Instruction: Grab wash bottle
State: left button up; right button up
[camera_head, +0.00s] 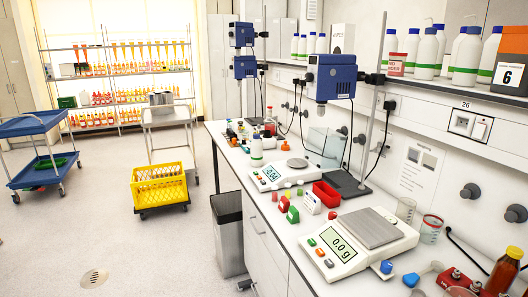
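Several white bottles with green bands stand on the wall shelf at the upper right. One white bottle (428,55) there has a thin spout on top, and another white bottle (468,58) stands to its right. Smaller white bottles (302,47) stand farther left along the shelf. I cannot tell for sure which of these is the wash bottle meant. Neither of my grippers shows in this view.
The white bench (291,250) holds a near balance (352,249), a far balance (286,172), a red tray (327,193) and small coloured items. A grey bin (229,235) stands by its front. A yellow crate (159,190) and carts stand beyond open floor.

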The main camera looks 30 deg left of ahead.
aim_at(256, 145)
jog(key=i+j, duration=0.2)
jog(key=j, duration=0.15)
jog(key=i+j, duration=0.2)
jog(key=j, duration=0.2)
jog(key=i+j, duration=0.15)
jog(key=j, duration=0.2)
jog(key=i+j, duration=0.2)
jog(key=j, duration=0.15)
